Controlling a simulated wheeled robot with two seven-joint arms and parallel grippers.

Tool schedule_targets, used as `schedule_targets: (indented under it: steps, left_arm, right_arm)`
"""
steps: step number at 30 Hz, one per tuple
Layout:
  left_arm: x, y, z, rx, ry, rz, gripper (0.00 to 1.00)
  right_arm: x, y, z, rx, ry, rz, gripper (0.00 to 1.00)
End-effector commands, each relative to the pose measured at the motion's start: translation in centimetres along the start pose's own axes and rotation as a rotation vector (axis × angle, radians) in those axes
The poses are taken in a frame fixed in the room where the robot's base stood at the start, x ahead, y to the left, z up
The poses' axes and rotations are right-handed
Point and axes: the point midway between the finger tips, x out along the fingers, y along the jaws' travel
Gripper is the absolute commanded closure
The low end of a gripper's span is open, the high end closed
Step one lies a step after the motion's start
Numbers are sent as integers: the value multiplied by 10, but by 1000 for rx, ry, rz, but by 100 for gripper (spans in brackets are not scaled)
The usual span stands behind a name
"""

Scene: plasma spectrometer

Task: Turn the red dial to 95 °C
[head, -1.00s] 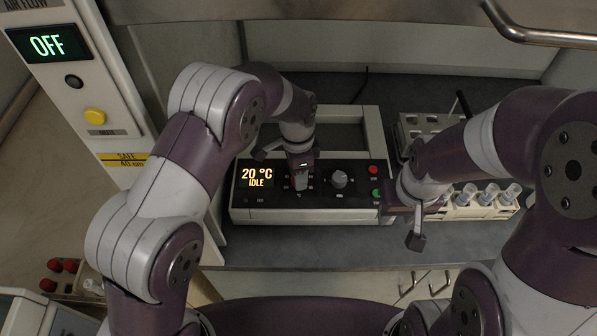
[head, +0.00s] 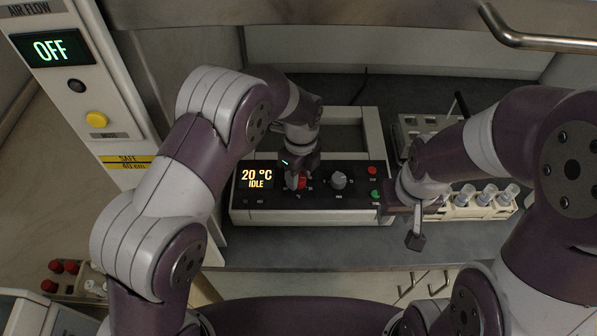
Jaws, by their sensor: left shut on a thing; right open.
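The red dial (head: 302,183) is on the front panel of the black and white heating device (head: 320,216), just right of its display. The display (head: 257,178) reads 20 °C and IDLE. My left gripper (head: 297,181) points down at the dial and is shut on it, covering part of it. The dial's pointer and most of its scale are hidden or too small to read. My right gripper (head: 402,226) is open and empty, to the right of the device's front corner.
A grey knob (head: 339,180), a red button (head: 373,170) and a green button (head: 375,194) sit right of the dial. A rack of capped vials (head: 478,209) stands at right. An air flow panel (head: 62,48) reading OFF is at left.

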Motion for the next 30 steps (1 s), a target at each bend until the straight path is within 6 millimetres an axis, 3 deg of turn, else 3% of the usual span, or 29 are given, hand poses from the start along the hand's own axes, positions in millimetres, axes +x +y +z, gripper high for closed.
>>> schedule_targets:
  steps: [15, 30]
  left_arm:
    - [-5, -4, 1, 410, -30, -10, 91]
    - [-4, -4, 0, 552, -39, -9, 91]
  right_arm:
    - [-9, 0, -1, 0, 0, 0, 57]
    - [-11, 0, -1, 0, 0, 0, 57]
